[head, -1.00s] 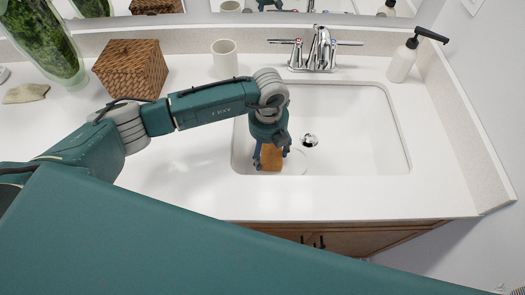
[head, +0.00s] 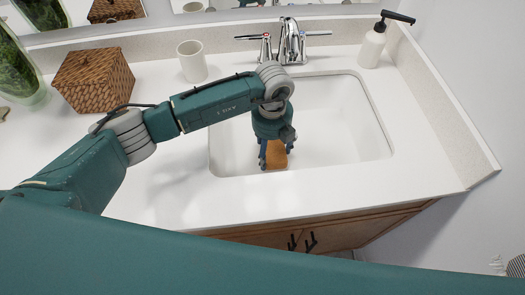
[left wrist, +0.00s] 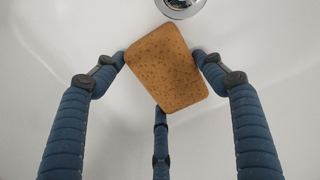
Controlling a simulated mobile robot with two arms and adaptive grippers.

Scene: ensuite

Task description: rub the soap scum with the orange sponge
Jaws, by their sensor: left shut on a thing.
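The orange sponge (head: 276,156) is in the white sink basin (head: 340,125), low near its front wall. My left gripper (head: 274,158) points down into the basin and is shut on the sponge. In the left wrist view the sponge (left wrist: 168,68) sits tilted between the blue fingers (left wrist: 161,85), with its speckled face toward the camera. The metal drain (left wrist: 180,5) shows just beyond the sponge. I cannot make out the soap scum now; the sponge and gripper hide part of the basin floor. My right gripper is not in view.
The faucet (head: 290,42) stands behind the basin, close to my left arm. A white cup (head: 192,61) and a wicker box (head: 93,79) stand on the counter at left. A soap dispenser (head: 371,48) is at back right. The basin's right side is clear.

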